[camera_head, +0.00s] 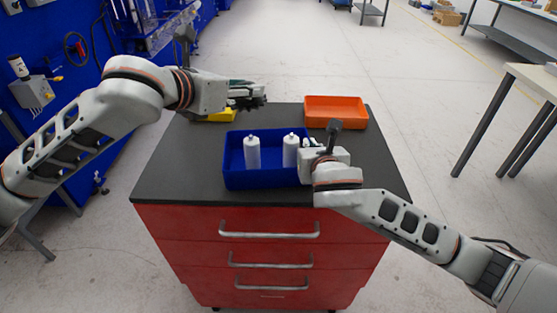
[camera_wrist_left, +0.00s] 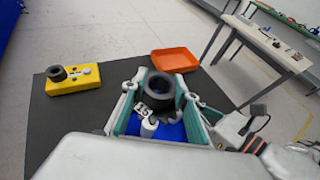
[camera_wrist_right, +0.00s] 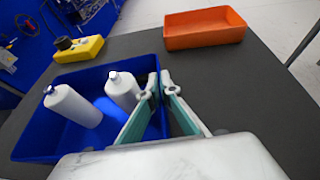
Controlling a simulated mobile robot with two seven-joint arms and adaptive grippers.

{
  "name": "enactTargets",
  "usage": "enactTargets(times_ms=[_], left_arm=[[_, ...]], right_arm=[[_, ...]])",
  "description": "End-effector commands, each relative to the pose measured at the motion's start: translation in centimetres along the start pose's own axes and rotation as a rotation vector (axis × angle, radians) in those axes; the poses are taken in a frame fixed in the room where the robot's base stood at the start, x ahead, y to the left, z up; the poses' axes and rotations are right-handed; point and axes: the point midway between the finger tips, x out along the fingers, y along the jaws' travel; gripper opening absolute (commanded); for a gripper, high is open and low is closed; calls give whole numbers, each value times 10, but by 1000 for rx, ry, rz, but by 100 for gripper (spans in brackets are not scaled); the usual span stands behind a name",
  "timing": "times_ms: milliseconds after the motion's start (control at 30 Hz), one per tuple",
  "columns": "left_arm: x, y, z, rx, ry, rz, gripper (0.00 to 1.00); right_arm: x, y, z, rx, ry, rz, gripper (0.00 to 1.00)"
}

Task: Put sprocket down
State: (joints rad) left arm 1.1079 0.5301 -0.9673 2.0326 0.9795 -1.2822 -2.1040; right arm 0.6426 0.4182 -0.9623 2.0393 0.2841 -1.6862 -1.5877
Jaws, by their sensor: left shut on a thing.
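My left gripper (camera_head: 246,95) is above the table's back left part. In the left wrist view the left gripper (camera_wrist_left: 160,95) is shut on the dark round sprocket (camera_wrist_left: 160,85), which shows between its fingers. My right gripper (camera_head: 311,143) is at the right side of the blue bin (camera_head: 262,180).
Two white bottles (camera_head: 252,153) (camera_head: 290,150) stand in the blue bin. An orange tray (camera_head: 336,112) is at the back right. The dark tabletop (camera_head: 180,165) is clear left of the bin.

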Motion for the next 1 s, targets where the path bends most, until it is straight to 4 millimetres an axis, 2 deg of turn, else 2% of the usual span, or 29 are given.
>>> enactTargets(times_ms=[33,133,400,567,800,1000], left_arm=[[-4,1,8,3,-3,-1,0],[-5,0,8,2,1,-7,0],[11,0,-31,0,4,-11,0],[16,0,-42,1,2,-10,0],[28,0,-72,0,2,-10,0],[30,0,-77,3,-1,-9,0]], right_arm=[[0,0,0,0,0,0,0],[0,0,0,0,0,0,0],[0,0,0,0,0,-1,0],[0,0,0,0,0,0,0],[0,0,0,0,0,-1,0],[0,0,0,0,0,-1,0]])
